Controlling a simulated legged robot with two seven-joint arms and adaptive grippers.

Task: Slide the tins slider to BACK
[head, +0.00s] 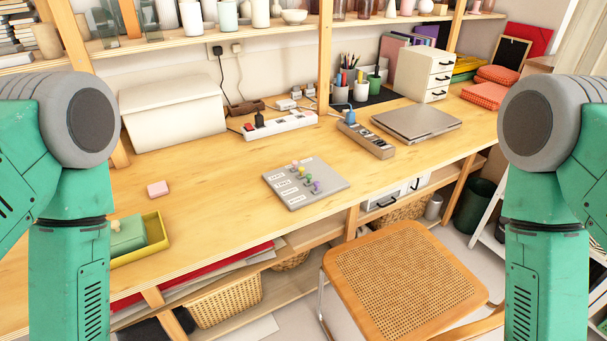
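A grey slider panel (306,183) lies flat on the wooden desk, near its front edge. It carries several small coloured knobs in a slanting row, among them purple, green and yellow ones, with white labels beside them. The labels are too small to read, so I cannot tell which slider is the tins one or where it is set. My two green arms show at the left and right edges of the view, away from the panel. Neither gripper is in view.
A pink block (158,189) and a yellow tray (155,241) are on the desk at left. A cane chair (405,280) stands in front. The desk around the panel is clear.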

